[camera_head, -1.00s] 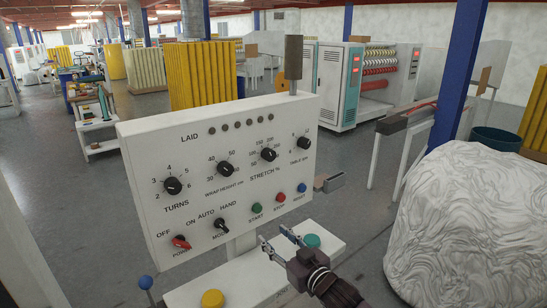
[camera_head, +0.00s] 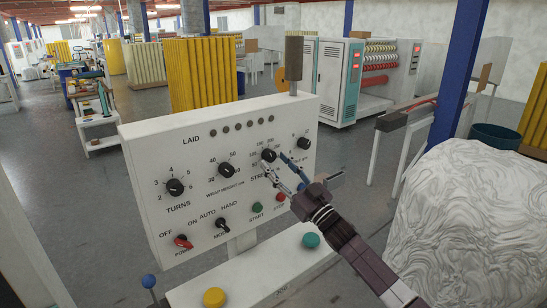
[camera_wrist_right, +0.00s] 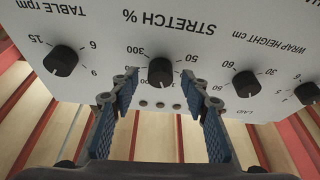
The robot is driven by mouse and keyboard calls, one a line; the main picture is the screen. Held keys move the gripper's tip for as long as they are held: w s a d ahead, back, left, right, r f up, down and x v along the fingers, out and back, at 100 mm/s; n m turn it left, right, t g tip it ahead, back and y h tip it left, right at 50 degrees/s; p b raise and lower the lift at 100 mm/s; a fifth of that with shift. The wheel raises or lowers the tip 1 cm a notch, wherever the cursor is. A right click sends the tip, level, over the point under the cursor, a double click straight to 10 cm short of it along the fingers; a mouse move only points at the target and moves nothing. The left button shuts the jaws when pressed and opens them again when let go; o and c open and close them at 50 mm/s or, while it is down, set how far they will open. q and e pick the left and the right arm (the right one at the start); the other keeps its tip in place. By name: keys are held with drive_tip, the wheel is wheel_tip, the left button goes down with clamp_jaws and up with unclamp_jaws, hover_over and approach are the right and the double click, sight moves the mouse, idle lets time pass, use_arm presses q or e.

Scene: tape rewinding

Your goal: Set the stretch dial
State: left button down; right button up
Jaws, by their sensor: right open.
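The stretch dial (camera_head: 269,155) is a black round knob on the white control panel (camera_head: 150,150). My right gripper (camera_head: 277,166) is open in front of the panel at this dial, its fingers partly hiding the STRETCH label. In the right wrist view, upside down, the stretch dial (camera_wrist_right: 161,71) sits between the two open blue-padded fingertips (camera_wrist_right: 159,77). A gap shows on each side, so I see no grip on the knob. Its exact pointer setting is too small to read. My left gripper is not in view.
Neighbouring knobs are wrap height (camera_head: 224,169), table rpm (camera_head: 303,144) and turns (camera_head: 175,187). Start (camera_head: 257,208) and stop (camera_head: 279,197) buttons lie below the stretch dial. A blue-tipped lever (camera_head: 148,281) stands at lower left. A large white wrapped load (camera_head: 470,220) is on the right.

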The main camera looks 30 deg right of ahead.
drive_tip(key=shift+x, duration=1)
drive_tip(key=shift+c, duration=0.4)
clamp_jaws()
